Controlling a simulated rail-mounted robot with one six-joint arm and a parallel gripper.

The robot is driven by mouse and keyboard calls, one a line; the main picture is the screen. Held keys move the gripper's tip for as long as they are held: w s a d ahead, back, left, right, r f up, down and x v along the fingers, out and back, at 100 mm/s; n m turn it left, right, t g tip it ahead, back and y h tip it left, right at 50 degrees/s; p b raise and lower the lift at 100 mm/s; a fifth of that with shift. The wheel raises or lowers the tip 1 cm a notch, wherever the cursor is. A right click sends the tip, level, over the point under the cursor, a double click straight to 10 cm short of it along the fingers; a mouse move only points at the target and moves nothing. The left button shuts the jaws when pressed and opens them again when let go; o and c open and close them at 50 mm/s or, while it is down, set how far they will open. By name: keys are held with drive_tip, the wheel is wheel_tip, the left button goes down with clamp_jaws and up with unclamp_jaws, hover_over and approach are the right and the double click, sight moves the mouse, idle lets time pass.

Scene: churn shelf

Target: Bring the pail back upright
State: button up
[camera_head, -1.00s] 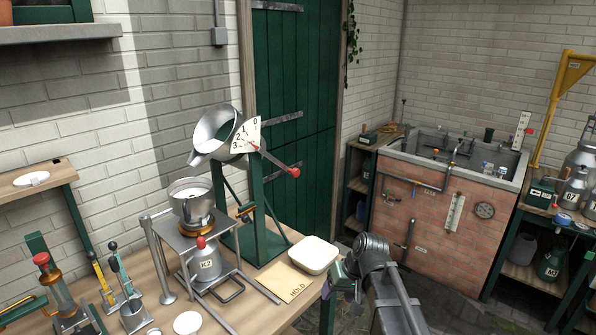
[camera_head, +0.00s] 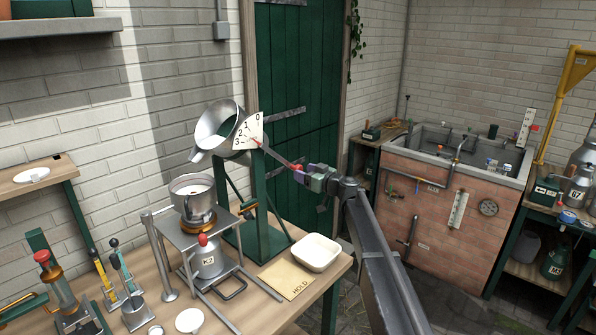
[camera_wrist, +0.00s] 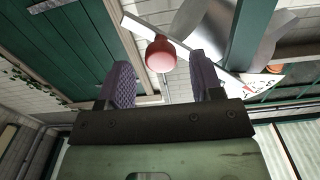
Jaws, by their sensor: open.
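The silver pail (camera_head: 219,128) hangs tilted in a green stand (camera_head: 259,205), its spout toward the lower left. A white dial (camera_head: 248,132) marked 0 to 3 sits at its side. A lever runs from the dial down to the right and ends in a red knob (camera_head: 298,173). My gripper (camera_head: 304,174) is at the knob. In the wrist view the red knob (camera_wrist: 161,53) shows between the two purple fingers of my open gripper (camera_wrist: 160,62), with gaps on both sides. The pail (camera_wrist: 232,28) is partly seen there behind the lever.
A metal pot (camera_head: 193,190) stands on a raised rack below the spout, above a small can (camera_head: 208,258). A cream tray (camera_head: 315,252) and a HOLD card (camera_head: 287,278) lie on the bench. A green door (camera_head: 296,60) is behind the lever. A brick sink (camera_head: 447,215) stands to the right.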

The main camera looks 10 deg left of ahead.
drive_tip(key=x, duration=0.3)
drive_tip(key=shift+w+a, duration=0.2)
drive_tip(key=shift+a, duration=0.15)
drive_tip(key=shift+c, duration=0.2)
clamp_jaws()
